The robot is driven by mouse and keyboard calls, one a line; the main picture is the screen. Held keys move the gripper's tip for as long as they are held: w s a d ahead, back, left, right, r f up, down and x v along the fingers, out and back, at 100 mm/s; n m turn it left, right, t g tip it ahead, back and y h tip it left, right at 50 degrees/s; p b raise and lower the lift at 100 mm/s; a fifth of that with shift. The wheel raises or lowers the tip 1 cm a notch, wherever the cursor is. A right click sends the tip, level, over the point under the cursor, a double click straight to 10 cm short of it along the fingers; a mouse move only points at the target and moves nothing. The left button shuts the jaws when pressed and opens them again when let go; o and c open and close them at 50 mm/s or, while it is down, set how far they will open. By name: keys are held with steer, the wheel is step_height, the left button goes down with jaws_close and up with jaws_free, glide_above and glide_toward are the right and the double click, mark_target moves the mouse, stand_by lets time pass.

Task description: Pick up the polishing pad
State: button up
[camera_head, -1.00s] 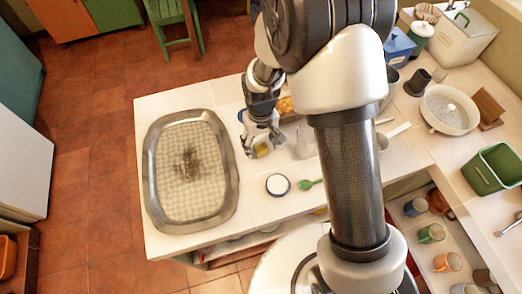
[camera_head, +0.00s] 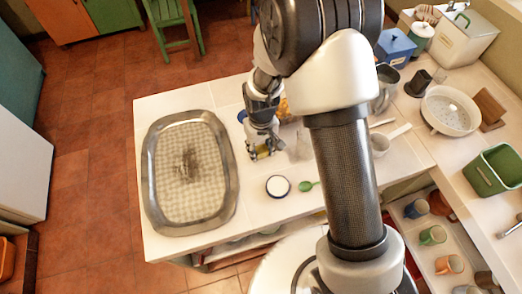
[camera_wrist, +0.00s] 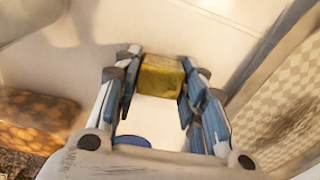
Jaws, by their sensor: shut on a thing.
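A yellow block that looks like the polishing pad (camera_wrist: 160,76) sits between the fingers of my gripper (camera_wrist: 158,90) in the wrist view. The fingers press on its two sides, so my gripper is shut on it. In the head view my gripper (camera_head: 262,150) is over the white counter, just right of the tray, with a bit of the yellow pad (camera_head: 263,155) showing at its tips. I cannot tell how far the pad is from the counter top.
A metal tray (camera_head: 233,190) with a dark smudge on its checked base lies to the left. A white round dish (camera_head: 277,186) with a dark rim and a green spoon (camera_head: 308,185) lie in front.

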mark_target(261, 149)
step_height(261, 149, up, 20)
steer(key=p, duration=0.4)
stand_by(0.4)
